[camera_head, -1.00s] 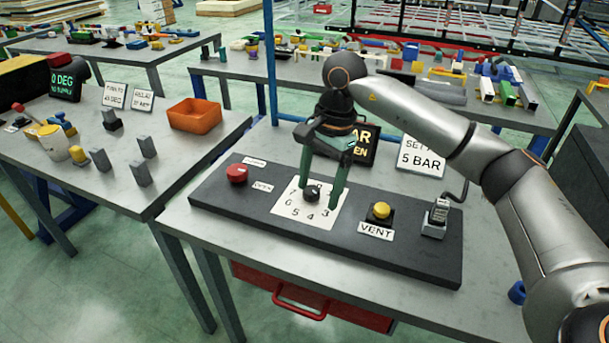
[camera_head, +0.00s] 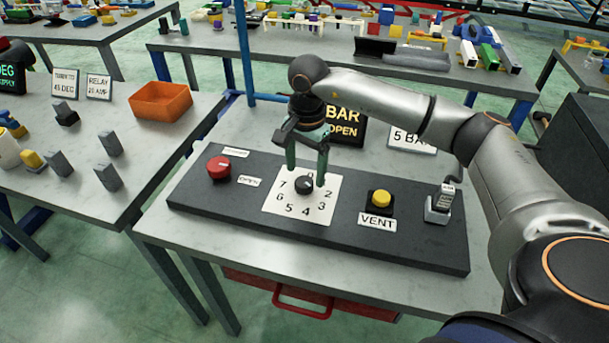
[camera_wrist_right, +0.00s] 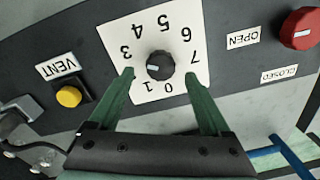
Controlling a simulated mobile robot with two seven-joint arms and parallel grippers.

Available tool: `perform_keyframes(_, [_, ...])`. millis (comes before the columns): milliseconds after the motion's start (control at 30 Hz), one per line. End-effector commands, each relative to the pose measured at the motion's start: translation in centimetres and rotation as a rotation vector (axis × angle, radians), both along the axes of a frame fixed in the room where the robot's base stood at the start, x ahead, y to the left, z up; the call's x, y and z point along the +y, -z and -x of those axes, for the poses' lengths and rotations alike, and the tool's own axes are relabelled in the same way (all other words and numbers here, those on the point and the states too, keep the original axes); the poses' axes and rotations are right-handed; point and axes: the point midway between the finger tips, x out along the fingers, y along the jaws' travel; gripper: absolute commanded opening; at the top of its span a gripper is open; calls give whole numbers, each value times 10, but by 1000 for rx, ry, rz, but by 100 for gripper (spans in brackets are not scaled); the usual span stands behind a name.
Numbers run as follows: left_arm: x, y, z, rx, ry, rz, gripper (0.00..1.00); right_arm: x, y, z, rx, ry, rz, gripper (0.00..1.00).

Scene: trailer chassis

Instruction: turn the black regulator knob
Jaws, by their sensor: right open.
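The black regulator knob (camera_head: 305,184) sits on a white dial card (camera_head: 299,209) numbered around its edge, on a dark panel. In the right wrist view the knob (camera_wrist_right: 159,66) has a white mark pointing left, toward the 2–3 side. My right gripper (camera_head: 307,174) is open, with green fingers reaching down at the dial. In the wrist view its fingertips (camera_wrist_right: 159,76) lie on opposite sides of the knob, with gaps to it; their height above the card is hard to tell. My left gripper is out of view.
A red knob (camera_head: 218,168) is left of the dial. Behind stand a lit BAR/OPEN display (camera_head: 345,126) and a 5 BAR sign (camera_head: 411,140). An orange bin (camera_head: 161,101) is on the left table.

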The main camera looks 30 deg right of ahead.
Motion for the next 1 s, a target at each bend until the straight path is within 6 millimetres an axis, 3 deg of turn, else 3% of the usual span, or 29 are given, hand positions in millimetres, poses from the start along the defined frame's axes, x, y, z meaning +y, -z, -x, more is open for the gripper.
perform_keyframes(200, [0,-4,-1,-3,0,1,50,0,26,0,1,0,-1,82])
perform_keyframes(567, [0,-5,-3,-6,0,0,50,1,32,-1,-1,-1,-1,82])
perform_keyframes(1000, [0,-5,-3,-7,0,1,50,1,32,-1,-1,0,-1,34])
